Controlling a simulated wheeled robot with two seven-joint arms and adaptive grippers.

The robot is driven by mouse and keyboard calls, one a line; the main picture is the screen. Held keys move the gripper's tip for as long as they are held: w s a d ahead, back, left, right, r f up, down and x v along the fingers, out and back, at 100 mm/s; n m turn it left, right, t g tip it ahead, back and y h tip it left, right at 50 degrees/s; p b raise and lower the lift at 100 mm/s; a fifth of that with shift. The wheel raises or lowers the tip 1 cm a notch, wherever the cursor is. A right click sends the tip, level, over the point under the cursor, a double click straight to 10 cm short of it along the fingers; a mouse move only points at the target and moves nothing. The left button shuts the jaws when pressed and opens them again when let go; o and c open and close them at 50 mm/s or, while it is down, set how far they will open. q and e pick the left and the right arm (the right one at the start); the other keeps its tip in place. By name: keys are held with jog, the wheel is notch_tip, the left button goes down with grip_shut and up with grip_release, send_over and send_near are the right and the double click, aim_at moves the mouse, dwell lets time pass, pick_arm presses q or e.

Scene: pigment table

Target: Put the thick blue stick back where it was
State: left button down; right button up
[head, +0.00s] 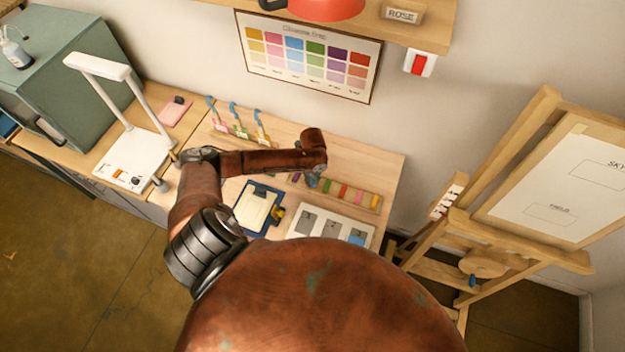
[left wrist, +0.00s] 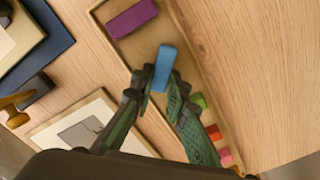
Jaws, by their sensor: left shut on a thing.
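The thick blue stick (left wrist: 165,66) is between the fingers of my left gripper (left wrist: 161,86), which is shut on it. In the left wrist view it stands out past the fingertips, over a bare part of the long wooden tray (left wrist: 139,47). It lies between a purple stick (left wrist: 131,17) and a green stick (left wrist: 199,100). I cannot tell whether it touches the tray floor. In the head view my left gripper (head: 312,181) is at the left part of the tray, and the blue stick is hard to make out there. My right gripper is not in view.
Red (left wrist: 214,131) and pink (left wrist: 225,156) sticks lie further along the tray. A clipboard (head: 256,208) and a white panel with grey squares and a blue one (head: 305,233) are in front. A colour chart (head: 308,58) hangs behind; an easel (head: 500,225) stands right.

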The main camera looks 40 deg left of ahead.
aim_at(313, 181)
pick_arm(q)
jog(key=shift+f, duration=0.1)
jog(key=c, duration=2.2)
grip_release()
jog(key=shift+r, duration=0.2)
jog(key=shift+a+r, duration=0.1)
jog(key=shift+r, duration=0.3)
notch_tip(313, 181, up, 11)
jog(key=shift+r+b, duration=0.1)
jog(key=shift+b, duration=0.9)
